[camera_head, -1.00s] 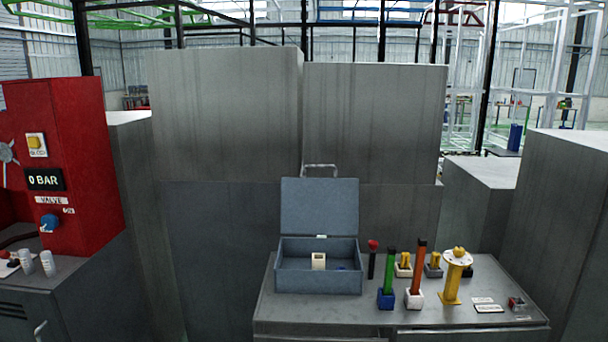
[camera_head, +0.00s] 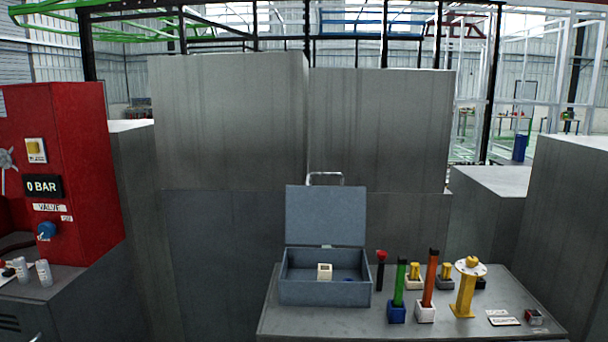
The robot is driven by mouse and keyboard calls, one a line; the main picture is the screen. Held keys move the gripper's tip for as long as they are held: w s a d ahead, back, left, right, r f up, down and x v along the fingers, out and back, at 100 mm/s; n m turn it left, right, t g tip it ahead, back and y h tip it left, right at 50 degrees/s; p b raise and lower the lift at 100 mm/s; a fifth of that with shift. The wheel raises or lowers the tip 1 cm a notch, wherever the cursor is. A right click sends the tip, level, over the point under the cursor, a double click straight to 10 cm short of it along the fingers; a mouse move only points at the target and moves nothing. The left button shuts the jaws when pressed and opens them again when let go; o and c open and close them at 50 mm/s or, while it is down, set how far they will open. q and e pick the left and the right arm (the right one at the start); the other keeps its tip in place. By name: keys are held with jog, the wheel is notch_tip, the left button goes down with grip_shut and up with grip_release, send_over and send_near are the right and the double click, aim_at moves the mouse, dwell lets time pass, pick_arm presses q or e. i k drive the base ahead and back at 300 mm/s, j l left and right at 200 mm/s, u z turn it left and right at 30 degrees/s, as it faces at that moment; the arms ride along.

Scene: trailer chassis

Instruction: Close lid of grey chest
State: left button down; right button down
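The grey chest (camera_head: 325,293) stands on the left part of a grey workbench. Its lid (camera_head: 326,215) is open, standing upright at the back, with a metal handle (camera_head: 325,175) above its top edge. Inside the chest are a small white block (camera_head: 324,271) and a small blue item, mostly hidden by the front wall. Neither of my grippers shows in the head view.
Right of the chest on the workbench (camera_head: 290,325) stand a red-topped black stick (camera_head: 381,270), a green stick (camera_head: 399,285), an orange stick (camera_head: 430,280) and a yellow flanged post (camera_head: 465,290). A red valve cabinet (camera_head: 70,180) is at the left. Tall grey blocks (camera_head: 230,125) stand behind.

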aim_at(314, 215)
jog(key=i+j+z, duration=0.1)
jog(key=i+j, duration=0.4)
jog(key=i+j+z, duration=0.15)
jog(key=i+j, duration=0.3)
jog(key=i+j+z, duration=0.1)
jog(key=i+j, duration=0.35)
jog(key=j, duration=0.2)
